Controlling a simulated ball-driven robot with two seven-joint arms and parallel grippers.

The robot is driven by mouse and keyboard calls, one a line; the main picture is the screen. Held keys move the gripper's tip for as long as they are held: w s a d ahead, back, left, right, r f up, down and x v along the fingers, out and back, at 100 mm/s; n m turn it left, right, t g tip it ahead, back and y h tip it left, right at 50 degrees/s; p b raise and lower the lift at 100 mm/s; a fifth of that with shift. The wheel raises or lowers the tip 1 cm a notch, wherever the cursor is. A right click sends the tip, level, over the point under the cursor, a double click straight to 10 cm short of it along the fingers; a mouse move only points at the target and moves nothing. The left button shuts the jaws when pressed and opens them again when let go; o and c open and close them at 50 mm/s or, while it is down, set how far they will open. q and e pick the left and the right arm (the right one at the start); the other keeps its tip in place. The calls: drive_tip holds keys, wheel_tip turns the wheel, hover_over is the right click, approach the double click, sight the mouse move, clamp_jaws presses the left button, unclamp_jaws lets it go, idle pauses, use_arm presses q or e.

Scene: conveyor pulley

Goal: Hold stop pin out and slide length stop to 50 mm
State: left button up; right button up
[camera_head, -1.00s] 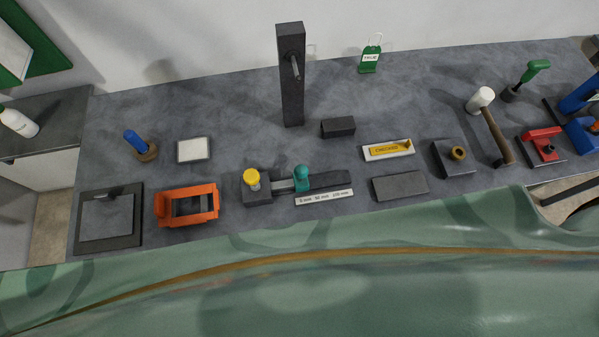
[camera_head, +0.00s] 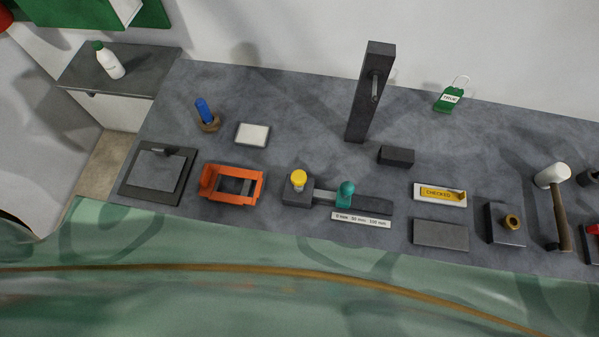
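The length stop stands near the front middle of the bench. Its dark rail (camera_head: 373,205) runs left to right, with a teal knob (camera_head: 345,192) on the slide. A yellow knob (camera_head: 298,179), which looks like the stop pin, stands on the dark block (camera_head: 296,197) at the left end. A white scale label (camera_head: 361,220) in front reads 0 mm, 50 mm and what looks like 120 mm. The teal knob stands near the left part of the label; its exact setting is too small to tell. Neither of my grippers shows.
An orange frame (camera_head: 232,184) stands left of the stop. A dark post (camera_head: 371,92) and a small black block (camera_head: 396,156) stand behind it. A grey plate (camera_head: 441,234) and a CHECKED tray (camera_head: 440,194) lie to the right. A hammer (camera_head: 556,205) is further right.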

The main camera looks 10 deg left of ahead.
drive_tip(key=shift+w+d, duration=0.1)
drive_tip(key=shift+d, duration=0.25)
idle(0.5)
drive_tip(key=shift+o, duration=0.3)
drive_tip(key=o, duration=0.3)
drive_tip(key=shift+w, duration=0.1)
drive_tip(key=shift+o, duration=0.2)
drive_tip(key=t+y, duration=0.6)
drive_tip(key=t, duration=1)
approach(346, 183)
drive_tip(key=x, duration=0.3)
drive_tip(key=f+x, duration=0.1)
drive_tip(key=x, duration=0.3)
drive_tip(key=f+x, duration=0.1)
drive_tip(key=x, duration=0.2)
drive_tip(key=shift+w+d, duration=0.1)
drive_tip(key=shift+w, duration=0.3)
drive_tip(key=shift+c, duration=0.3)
